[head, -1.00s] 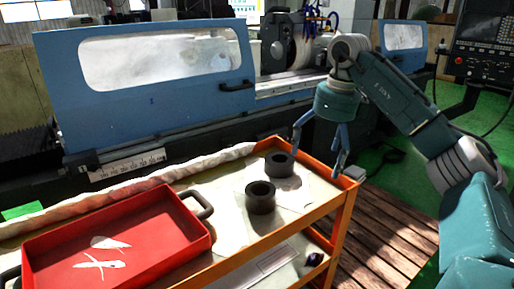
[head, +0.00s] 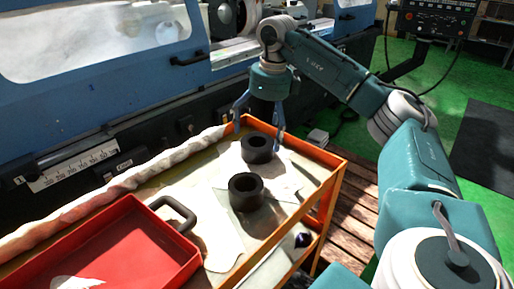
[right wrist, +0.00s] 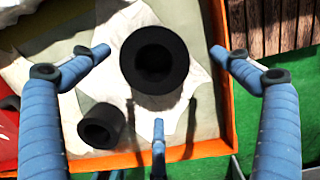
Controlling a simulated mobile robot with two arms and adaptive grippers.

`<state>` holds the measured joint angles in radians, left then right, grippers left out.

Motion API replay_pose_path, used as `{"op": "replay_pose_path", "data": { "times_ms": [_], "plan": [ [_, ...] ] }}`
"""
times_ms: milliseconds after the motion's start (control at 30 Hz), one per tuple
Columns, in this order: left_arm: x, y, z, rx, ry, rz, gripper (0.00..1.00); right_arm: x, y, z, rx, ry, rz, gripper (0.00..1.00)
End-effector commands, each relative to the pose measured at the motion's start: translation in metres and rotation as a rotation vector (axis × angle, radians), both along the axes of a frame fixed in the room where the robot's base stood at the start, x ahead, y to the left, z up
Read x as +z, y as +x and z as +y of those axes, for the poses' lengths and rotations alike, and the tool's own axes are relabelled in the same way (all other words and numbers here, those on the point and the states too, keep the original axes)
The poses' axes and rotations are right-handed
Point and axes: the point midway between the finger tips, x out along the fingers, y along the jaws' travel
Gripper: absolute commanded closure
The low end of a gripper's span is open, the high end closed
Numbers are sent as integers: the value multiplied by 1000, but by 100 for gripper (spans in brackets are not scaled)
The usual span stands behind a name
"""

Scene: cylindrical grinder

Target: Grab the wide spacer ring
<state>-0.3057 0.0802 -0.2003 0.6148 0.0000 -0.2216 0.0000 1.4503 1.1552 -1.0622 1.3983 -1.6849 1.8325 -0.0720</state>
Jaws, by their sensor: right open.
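Two dark rings stand on the cart top. The rear one, which looks the wider in the wrist view, I take for the wide spacer ring (head: 257,150); it also shows in the right wrist view (right wrist: 154,62), between my fingers. The other dark ring (head: 246,193) stands nearer the red tray and looks smaller in the wrist view (right wrist: 101,125). My right gripper (head: 259,125) is open and empty, pointing down above the rear ring. Its fingers spread around the ring in the wrist view (right wrist: 160,56), with no contact visible. My left gripper is not in view.
A red tray (head: 115,250) with a black handle sits at the cart's front left. A rolled cloth (head: 110,185) lies along the machine side. The cart's orange rim (head: 300,145) bounds the top. The blue grinder (head: 90,60) stands behind.

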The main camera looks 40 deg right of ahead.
Motion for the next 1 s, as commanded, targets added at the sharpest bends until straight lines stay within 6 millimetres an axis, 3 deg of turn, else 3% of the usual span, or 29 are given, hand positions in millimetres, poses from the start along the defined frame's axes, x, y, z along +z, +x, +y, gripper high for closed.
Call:
{"op": "replay_pose_path", "data": {
  "times_ms": [300,633,1000],
  "plan": [
    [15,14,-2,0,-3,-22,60,-41,13,7,-1,-1,3,1],
    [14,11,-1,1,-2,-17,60,-48,14,7,0,0,1,3],
    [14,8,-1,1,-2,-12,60,-47,14,7,0,0,-2,76]
  ]
}}
